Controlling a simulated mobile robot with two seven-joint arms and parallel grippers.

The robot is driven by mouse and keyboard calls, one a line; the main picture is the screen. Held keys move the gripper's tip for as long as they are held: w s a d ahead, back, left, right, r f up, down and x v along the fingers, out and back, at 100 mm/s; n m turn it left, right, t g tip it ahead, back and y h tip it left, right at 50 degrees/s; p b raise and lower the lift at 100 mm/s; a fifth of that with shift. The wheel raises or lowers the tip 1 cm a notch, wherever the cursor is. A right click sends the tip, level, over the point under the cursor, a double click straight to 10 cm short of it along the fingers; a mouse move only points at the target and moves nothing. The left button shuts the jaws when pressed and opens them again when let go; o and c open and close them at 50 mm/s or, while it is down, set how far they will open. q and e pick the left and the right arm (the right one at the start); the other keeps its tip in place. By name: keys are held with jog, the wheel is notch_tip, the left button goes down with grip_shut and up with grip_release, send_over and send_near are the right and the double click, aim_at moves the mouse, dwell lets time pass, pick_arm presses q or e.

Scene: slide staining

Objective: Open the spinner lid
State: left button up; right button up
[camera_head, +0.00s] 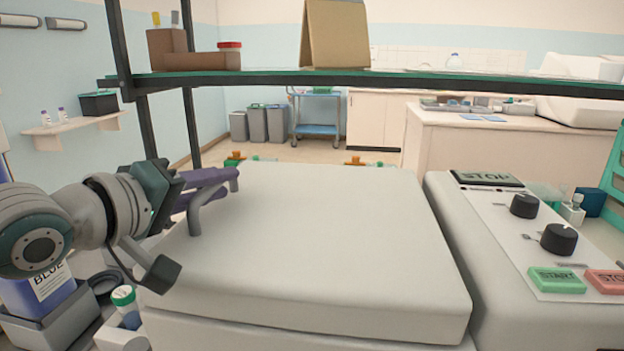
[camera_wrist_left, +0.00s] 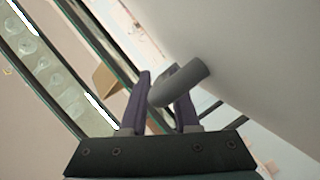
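The spinner lid (camera_head: 310,250) is a large pale slab lying over the spinner body (camera_head: 290,335), with a seam along the front; it looks shut. A grey bent handle (camera_head: 211,204) stands at the lid's left side. My left gripper (camera_head: 212,190) has purple fingers at this handle. In the left wrist view the fingers stand apart, on either side of the grey handle (camera_wrist_left: 180,83). I cannot tell whether they touch it. The lid's pale surface (camera_wrist_left: 250,50) fills the upper right there. My right gripper is not in view.
A control panel with knobs (camera_head: 558,239), a green start button (camera_head: 556,280) and a red stop button (camera_head: 606,281) is at the right. A shelf (camera_head: 400,78) crosses above the back. A blue-labelled bottle (camera_head: 42,292) and a green-capped vial (camera_head: 124,300) stand front left.

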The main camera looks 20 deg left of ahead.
pick_arm(q)
grip_shut()
dwell(1.4)
